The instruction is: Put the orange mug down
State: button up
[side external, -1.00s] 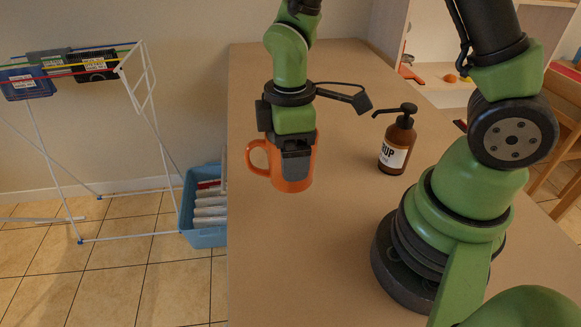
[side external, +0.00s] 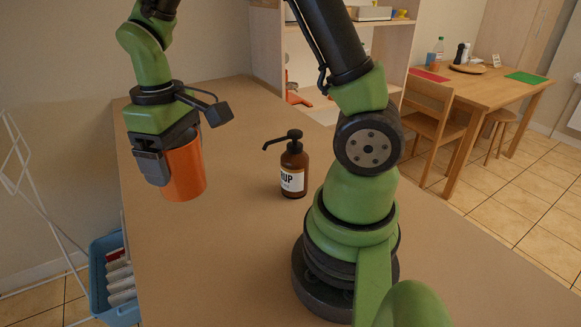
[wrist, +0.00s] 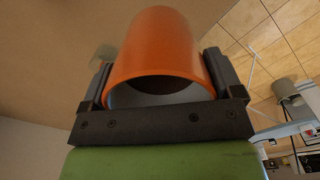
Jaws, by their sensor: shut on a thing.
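The orange mug (side external: 187,172) is between the jaws of my gripper (side external: 165,160), over the left part of the brown tabletop (side external: 230,260). My gripper is shut on it. The mug looks slightly tilted in the side view, and its handle does not show clearly there. I cannot tell for sure how large the gap is between its base and the tabletop. In the wrist view the mug (wrist: 160,45) sits between both fingers of my gripper (wrist: 160,80), with its open rim towards the camera.
A brown pump bottle (side external: 292,172) with a white label stands upright on the tabletop, right of the mug. A blue basket (side external: 112,285) is on the floor beyond the left edge. The front of the tabletop is clear. A wooden dining table (side external: 480,85) stands far behind.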

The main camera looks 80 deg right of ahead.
jog(key=s+d+r+m, duration=0.2)
jog(key=d, duration=0.4)
jog(key=s+d+r+m, duration=0.2)
jog(key=d, duration=0.3)
jog(key=shift+m, duration=0.3)
notch_tip(320, 180, down, 18)
jog(key=shift+d+r, duration=0.1)
jog(key=shift+r, duration=0.05)
jog(key=o, duration=1)
jog(key=shift+f, duration=0.2)
jog(key=shift+o, duration=0.2)
notch_tip(320, 180, up, 12)
jog(key=s+a+r+t+y, duration=0.1)
jog(key=s+a+r+t, duration=0.2)
jog(key=a+r, duration=0.4)
jog(key=s+a+r+t+y, duration=0.1)
jog(key=s+a+r+t, duration=0.3)
jog(key=s+a+r, duration=0.2)
notch_tip(320, 180, up, 2)
jog(key=shift+a+r, duration=0.1)
jog(key=shift+a, duration=0.4)
